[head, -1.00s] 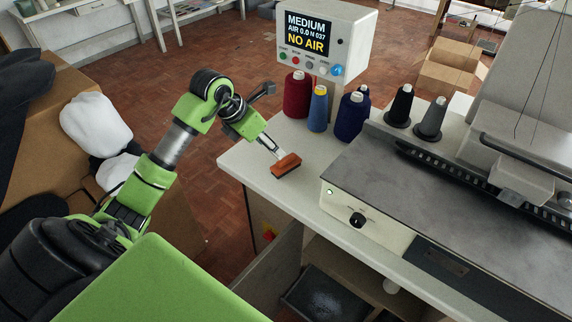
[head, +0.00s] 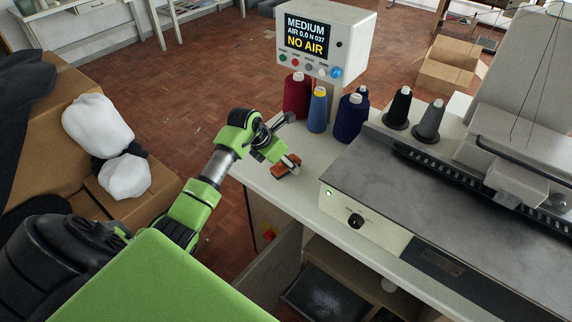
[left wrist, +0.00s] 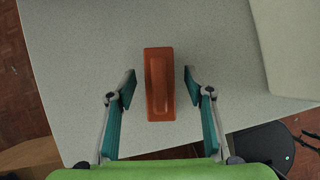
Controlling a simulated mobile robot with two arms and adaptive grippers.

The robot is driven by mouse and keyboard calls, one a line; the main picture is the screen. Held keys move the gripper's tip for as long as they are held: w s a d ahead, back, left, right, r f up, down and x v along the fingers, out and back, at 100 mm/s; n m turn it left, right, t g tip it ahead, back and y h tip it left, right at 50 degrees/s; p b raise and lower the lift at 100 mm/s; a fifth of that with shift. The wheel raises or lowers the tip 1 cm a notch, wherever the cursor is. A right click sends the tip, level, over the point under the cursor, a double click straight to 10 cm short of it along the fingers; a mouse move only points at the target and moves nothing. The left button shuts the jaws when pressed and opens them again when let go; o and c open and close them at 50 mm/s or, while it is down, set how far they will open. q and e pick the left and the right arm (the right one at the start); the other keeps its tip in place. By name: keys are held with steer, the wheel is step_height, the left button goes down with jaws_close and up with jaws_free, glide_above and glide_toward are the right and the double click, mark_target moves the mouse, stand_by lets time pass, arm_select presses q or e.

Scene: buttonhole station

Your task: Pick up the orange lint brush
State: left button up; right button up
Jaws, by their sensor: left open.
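The orange lint brush (head: 284,170) lies on the pale table top near its left corner. In the head view my left gripper (head: 291,164) is over it and hides part of it. In the left wrist view the whole brush (left wrist: 159,84) shows, its long side running up and down the picture. My left gripper (left wrist: 159,82) is open, with one finger on each side of the brush and a gap on both sides. I cannot tell how high the fingertips are above the table. My right gripper is not in view.
The sewing machine bed (head: 420,190) stands right of the brush. The table's left edge is close to the brush.

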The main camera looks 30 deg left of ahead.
arm_select(q)
steer(key=c, duration=1.2)
steer(key=shift+r, duration=0.1)
steer(key=shift+a+r+b, duration=0.1)
steer(key=shift+r+b, duration=0.2)
steer(key=shift+r, duration=0.25)
steer(key=shift+w+r+b, duration=0.1)
steer(key=shift+r+b, duration=0.2)
steer(key=shift+r, duration=0.45)
steer(key=s+d+r, duration=0.1)
steer(key=s+r, duration=0.2)
steer(key=s, duration=0.1)
steer(key=s+d+r+b, duration=0.1)
steer(key=s+d+r, duration=0.1)
steer(key=s, duration=0.3)
steer(key=s+d+r+b, duration=0.1)
steer(key=s+r, duration=0.3)
steer(key=r, duration=0.1)
steer(key=shift+s+d+r, duration=0.1)
steer(key=shift+s+d, duration=0.15)
steer(key=shift+d, duration=0.05)
